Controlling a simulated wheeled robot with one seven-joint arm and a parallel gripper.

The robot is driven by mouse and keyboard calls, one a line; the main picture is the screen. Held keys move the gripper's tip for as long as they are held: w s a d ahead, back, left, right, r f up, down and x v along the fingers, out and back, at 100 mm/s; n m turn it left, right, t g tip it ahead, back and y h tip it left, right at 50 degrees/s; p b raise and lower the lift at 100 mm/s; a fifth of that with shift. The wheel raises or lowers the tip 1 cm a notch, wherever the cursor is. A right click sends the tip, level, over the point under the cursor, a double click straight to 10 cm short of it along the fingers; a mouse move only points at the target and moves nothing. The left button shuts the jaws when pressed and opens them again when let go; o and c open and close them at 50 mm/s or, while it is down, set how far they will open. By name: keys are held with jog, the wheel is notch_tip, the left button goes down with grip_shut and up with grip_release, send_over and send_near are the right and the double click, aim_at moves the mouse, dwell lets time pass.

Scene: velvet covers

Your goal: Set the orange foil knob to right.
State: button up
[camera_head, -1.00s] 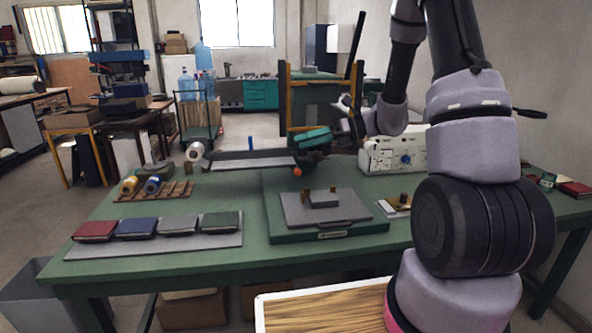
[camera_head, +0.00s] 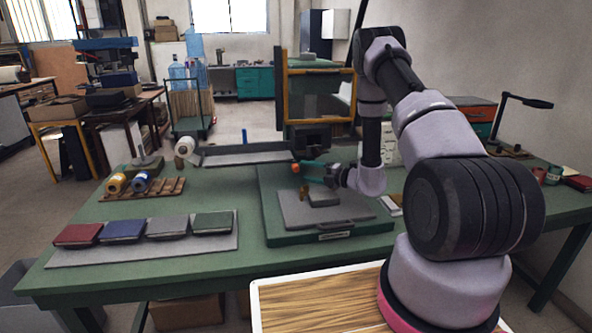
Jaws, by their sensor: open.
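A small orange round part (camera_head: 295,168) shows at the front right end of the long dark tray, above the back of the green press base (camera_head: 285,238). I cannot tell for sure that it is the orange foil knob, nor read its setting. My gripper (camera_head: 308,172), with teal fingers, is open and points left, close to the right of this orange part. I cannot tell whether they touch. The white control box (camera_head: 390,146) is mostly hidden behind my arm, and its dial face cannot be seen.
A grey plate (camera_head: 350,210) with a block and a small brown post lies below my gripper. A long dark tray (camera_head: 240,158) is behind. Several coloured covers (camera_head: 122,230) lie front left, with foil rolls (camera_head: 141,181) behind them.

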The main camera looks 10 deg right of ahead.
aim_at(296, 169)
jog(key=shift+x, duration=2.75)
grip_shut()
